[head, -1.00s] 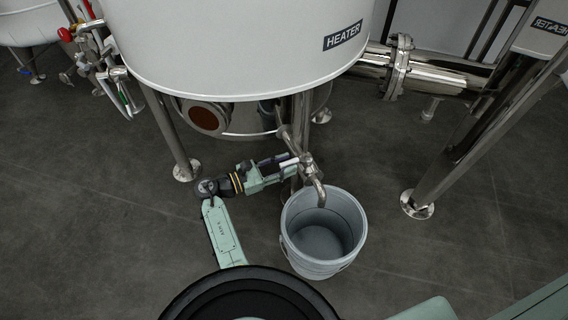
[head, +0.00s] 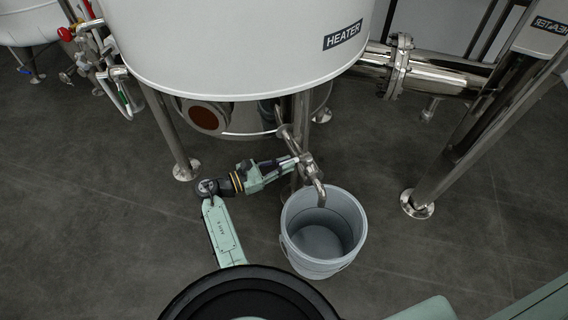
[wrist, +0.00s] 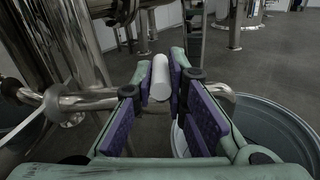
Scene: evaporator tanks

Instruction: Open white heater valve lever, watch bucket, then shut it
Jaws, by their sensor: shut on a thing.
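The white valve lever (wrist: 160,78) is between the two purple finger pads of my gripper (wrist: 161,84) in the wrist view. My gripper (head: 281,165) is shut on it, in the head view just left of the metal outlet pipe. The valve's spout (head: 320,190) bends down over the grey bucket (head: 312,266), which stands upright on the floor. No stream shows below the spout, and the bucket looks empty. The bucket also shows at the right of the wrist view (wrist: 285,132). In the head view the gripper mostly hides the lever.
The white heater tank (head: 230,50) hangs above on metal legs, one left of my arm (head: 170,135). A flanged pipe (head: 398,70) runs right from it. Another leg (head: 445,170) stands right of the bucket. Dark floor is clear at the left.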

